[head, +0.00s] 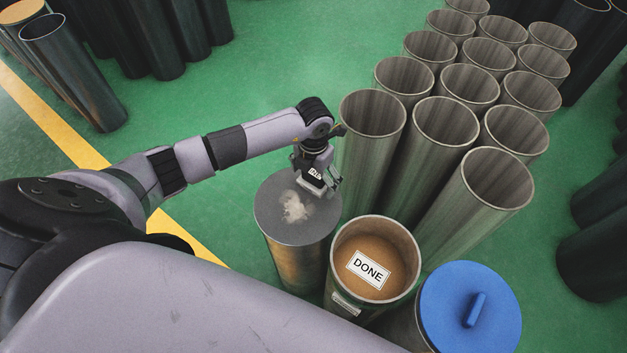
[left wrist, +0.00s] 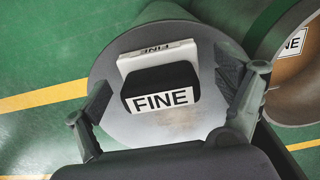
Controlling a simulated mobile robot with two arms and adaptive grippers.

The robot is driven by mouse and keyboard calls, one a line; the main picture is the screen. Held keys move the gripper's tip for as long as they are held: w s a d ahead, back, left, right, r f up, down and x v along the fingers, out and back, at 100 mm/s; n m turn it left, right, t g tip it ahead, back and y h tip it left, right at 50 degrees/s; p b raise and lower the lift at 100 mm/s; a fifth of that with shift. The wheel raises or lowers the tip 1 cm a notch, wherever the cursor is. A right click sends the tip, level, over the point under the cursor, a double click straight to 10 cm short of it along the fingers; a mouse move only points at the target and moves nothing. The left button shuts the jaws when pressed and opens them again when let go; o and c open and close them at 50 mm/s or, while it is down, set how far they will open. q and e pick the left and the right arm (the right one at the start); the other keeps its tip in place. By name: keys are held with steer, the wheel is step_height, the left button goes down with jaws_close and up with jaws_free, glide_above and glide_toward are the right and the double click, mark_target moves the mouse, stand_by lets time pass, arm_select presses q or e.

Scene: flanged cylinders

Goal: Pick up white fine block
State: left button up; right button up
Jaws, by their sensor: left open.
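The white fine block (left wrist: 160,101) stands on the grey flat top of a cylinder (left wrist: 115,75). In the head view the block (head: 312,184) is small and partly hidden under my left gripper (head: 318,172). My left gripper also fills the sides of the left wrist view (left wrist: 166,115). Its fingers are open, one on each side of the block, with gaps between. My right gripper is not in view.
A pale powdery patch (head: 296,206) lies on the grey cylinder top. A cylinder with a DONE label (head: 368,270) stands beside it, near a blue lid with a handle (head: 470,310). Tall open grey cylinders (head: 440,135) crowd the right. Green floor (head: 260,60) is clear behind my arm.

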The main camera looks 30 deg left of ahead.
mark_target(313, 172)
arm_select(q)
steer(key=shift+c, duration=0.5)
steer(key=c, duration=1.2)
steer(key=shift+r, duration=0.15)
step_height(313, 172, up, 20)
steer(key=shift+f, duration=0.1)
